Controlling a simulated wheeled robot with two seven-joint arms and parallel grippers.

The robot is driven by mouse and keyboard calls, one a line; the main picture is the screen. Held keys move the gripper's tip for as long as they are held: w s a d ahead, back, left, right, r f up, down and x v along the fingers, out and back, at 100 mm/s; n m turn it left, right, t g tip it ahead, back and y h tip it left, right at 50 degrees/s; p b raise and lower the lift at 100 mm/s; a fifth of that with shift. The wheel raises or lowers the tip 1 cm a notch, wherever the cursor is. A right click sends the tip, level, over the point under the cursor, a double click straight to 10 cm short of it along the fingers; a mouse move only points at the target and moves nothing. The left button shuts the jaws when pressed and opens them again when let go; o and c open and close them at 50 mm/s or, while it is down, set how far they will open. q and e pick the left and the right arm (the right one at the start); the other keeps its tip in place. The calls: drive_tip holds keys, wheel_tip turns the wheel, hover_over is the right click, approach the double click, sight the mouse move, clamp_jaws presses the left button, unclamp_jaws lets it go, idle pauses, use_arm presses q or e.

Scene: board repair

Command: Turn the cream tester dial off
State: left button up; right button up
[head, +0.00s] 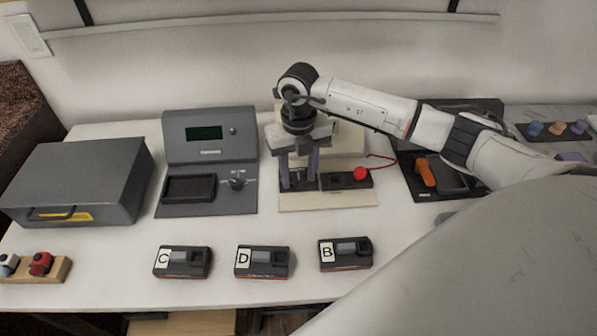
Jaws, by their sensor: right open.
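The cream tester (325,202) stands at the back middle of the table, with a cream base and an upright back panel (350,138) partly covered by my right arm. My right gripper (299,180) points down over the left part of its base, its two purple fingers apart. The fingers stand around or just above a dark part there; I cannot tell whether they touch it. I cannot make out the cream tester's dial, which may be hidden by the gripper. A red round knob (360,174) shows at the right of the base. My left gripper is out of view.
A grey tester (210,138) with its own dial (237,183) stands left, beside a grey case (80,178). Modules C (190,262), D (268,262) and B (345,254) lie in front. An orange tool (425,173) lies in a dark tray at right.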

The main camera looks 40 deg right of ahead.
clamp_jaws()
